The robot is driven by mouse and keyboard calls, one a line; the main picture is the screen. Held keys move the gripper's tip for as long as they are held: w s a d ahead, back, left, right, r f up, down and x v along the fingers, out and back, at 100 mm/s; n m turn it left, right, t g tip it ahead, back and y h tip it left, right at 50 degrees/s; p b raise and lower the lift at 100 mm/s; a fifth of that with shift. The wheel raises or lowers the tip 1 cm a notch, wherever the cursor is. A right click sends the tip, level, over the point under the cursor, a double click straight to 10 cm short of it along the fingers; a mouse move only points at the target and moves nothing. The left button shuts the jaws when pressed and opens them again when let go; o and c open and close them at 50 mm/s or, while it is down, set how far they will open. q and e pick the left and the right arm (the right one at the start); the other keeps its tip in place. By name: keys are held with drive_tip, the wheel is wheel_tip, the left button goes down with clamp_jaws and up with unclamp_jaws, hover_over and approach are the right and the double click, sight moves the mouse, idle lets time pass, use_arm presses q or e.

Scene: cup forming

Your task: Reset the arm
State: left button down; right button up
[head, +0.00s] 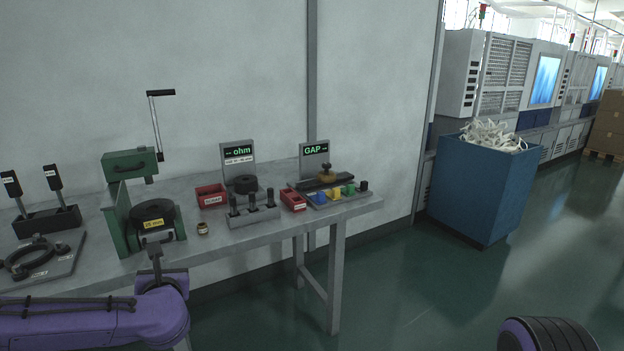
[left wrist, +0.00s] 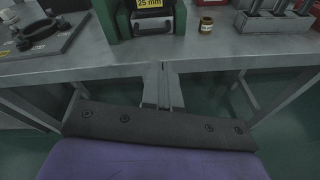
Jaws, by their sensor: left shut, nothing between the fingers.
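My left arm comes in from the left in the head view, purple with a dark wrist. Its gripper (head: 154,250) is shut and empty, just in front of the green press (head: 118,218) at the table's front edge. In the left wrist view the gripper (left wrist: 161,68) shows as two thin grey fingers close together, pointing at the table edge below the press (left wrist: 152,22). The press carries a black round die and a yellow "25 mm" label. My right gripper is not in view; a dark rounded part shows at the bottom right of the head view.
The grey table (head: 100,262) holds a small brown jar (head: 202,228), red bins (head: 210,196), an "ohm" station (head: 238,160), a "GAP" station (head: 314,150), and a ring fixture (head: 40,260) at left. A blue scrap bin (head: 478,195) stands on the floor at right.

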use_arm(q)
drive_tip(key=s+d+f+m+g+h+p, duration=0.1)
drive_tip(key=s+d+f+m+g+h, duration=0.3)
drive_tip(key=f+m, duration=0.6)
drive_tip(key=s+d+f+m+t+h+p, duration=0.1)
drive_tip(key=s+d+f+m, duration=0.45)
drive_tip(key=f+m, duration=0.4)
drive_tip(key=s+f+m+g+p, duration=0.1)
drive_tip(key=s+f+m+g, duration=0.1)
drive_tip(key=s, duration=0.6)
drive_tip(key=s+a+f+m+g+p, duration=0.1)
drive_tip(key=s+f+m+g, duration=0.1)
drive_tip(key=s+f+m, duration=0.2)
drive_tip(key=s+a+f+m+g+p, duration=0.1)
drive_tip(key=s+f+m, duration=0.3)
drive_tip(key=s, duration=1)
drive_tip(key=m+g+p, duration=0.1)
drive_tip(key=m, duration=0.2)
drive_tip(key=shift+a+m+g, duration=0.25)
drive_tip(key=shift+m+g, duration=0.1)
drive_tip(key=shift+g, duration=0.05)
drive_tip(key=shift+f, duration=0.1)
